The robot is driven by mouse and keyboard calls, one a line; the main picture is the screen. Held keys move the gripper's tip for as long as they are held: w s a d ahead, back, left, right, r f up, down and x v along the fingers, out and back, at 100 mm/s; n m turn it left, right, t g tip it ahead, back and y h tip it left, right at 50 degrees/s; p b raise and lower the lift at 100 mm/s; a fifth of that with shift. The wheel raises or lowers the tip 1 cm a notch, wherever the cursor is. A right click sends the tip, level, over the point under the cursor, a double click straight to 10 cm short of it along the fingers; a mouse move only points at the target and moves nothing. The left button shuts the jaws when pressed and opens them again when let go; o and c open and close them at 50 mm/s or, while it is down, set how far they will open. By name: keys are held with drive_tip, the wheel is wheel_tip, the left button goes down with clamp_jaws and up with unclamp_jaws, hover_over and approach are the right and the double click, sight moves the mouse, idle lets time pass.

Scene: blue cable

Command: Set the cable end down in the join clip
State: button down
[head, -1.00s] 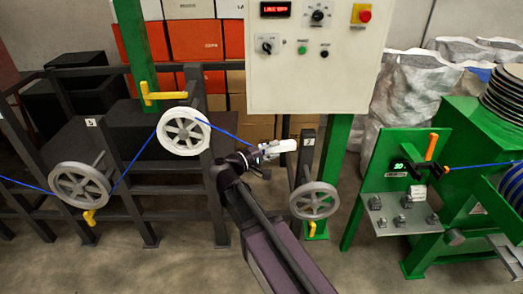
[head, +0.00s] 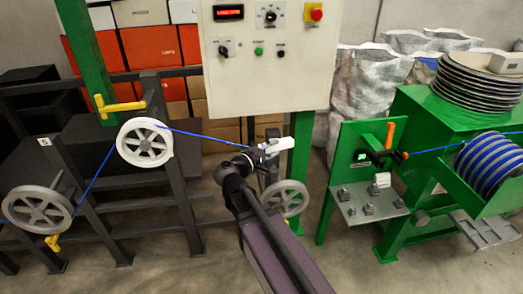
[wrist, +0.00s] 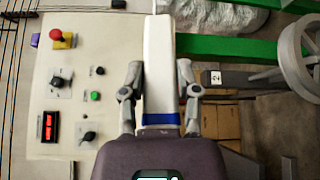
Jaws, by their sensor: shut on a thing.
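My gripper (head: 264,153) is shut on a white, elongated cable end piece (head: 279,145), held in the air in front of the control panel's lower edge. In the wrist view the white piece (wrist: 159,65) lies between the two fingers, with a blue band (wrist: 160,118) near the palm. The blue cable (head: 200,134) runs from the upper white wheel to my gripper. To the right, a green stand carries a black clamp-like fixture (head: 378,157) with an orange lever, which looks like the join clip. It is apart from my gripper. Its inside is too small to make out.
A grey shelf (head: 356,212) with several metal fittings and a white block (head: 382,180) juts out below the fixture. Another blue cable runs from the spool (head: 491,165) to the fixture. A grey wheel (head: 285,198) stands behind my arm. Open floor lies in front.

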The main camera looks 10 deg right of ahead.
drive_tip(key=d, duration=1.1)
drive_tip(key=shift+s, duration=0.15)
drive_tip(key=shift+w, duration=1)
drive_tip(key=shift+d+f, duration=0.1)
drive_tip(key=d+f+b, duration=1.3)
drive_tip(key=d, duration=0.2)
drive_tip(key=shift+s+d, duration=0.3)
drive_tip(key=shift+d, duration=0.1)
idle(0.3)
drive_tip(key=shift+d+f, duration=0.1)
